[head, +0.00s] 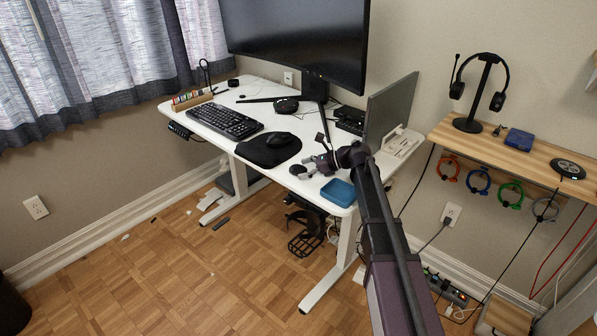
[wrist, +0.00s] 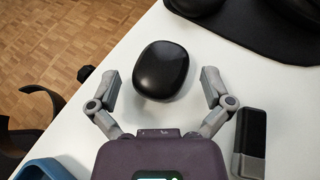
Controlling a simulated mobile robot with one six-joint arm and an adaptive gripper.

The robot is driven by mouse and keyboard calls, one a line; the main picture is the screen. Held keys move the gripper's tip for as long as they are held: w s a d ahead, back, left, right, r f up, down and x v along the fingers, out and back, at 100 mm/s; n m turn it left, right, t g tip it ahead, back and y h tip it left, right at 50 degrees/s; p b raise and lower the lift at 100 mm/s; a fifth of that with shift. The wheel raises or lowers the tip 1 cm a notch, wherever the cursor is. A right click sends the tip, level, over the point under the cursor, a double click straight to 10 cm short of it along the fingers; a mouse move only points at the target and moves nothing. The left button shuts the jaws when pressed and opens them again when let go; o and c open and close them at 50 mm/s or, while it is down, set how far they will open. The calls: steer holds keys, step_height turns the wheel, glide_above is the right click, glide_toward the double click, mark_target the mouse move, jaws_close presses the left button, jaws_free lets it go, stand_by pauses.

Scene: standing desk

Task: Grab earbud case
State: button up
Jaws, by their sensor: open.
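The earbud case appears to be the glossy black rounded case (wrist: 161,68) on the white desk in the wrist view. In the head view it seems to be the small dark shape (head: 297,170) near the desk's front edge, just left of my gripper (head: 314,168). In the wrist view my gripper (wrist: 160,80) is open, with one finger to each side of the case's near part. The case extends beyond the fingertips. A gap shows between each finger and the case, so neither finger appears to touch it.
A black mouse pad (head: 262,154) with a mouse (head: 279,139) lies beyond the case. A blue box (head: 338,192) sits near the desk's front corner. A dark block (wrist: 250,130) lies right of my gripper. The white desk's (wrist: 105,60) front edge runs close to the case.

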mark_target(303, 168)
steer(key=c, duration=1.1)
steer(key=shift+r, duration=0.15)
step_height(303, 168, up, 3)
steer(key=p, duration=0.3)
steer(key=shift+r+p, duration=0.15)
steer(key=shift+p, duration=0.15)
steer(key=s+d, duration=0.1)
steer(key=s, duration=0.4)
steer(key=s+d+r+p, duration=0.1)
steer(key=s, duration=0.4)
steer(key=s+d, duration=0.1)
steer(key=s, duration=0.4)
steer(key=shift+s+d+r, duration=0.1)
steer(key=shift+s+r, duration=0.1)
steer(key=shift+s, duration=0.2)
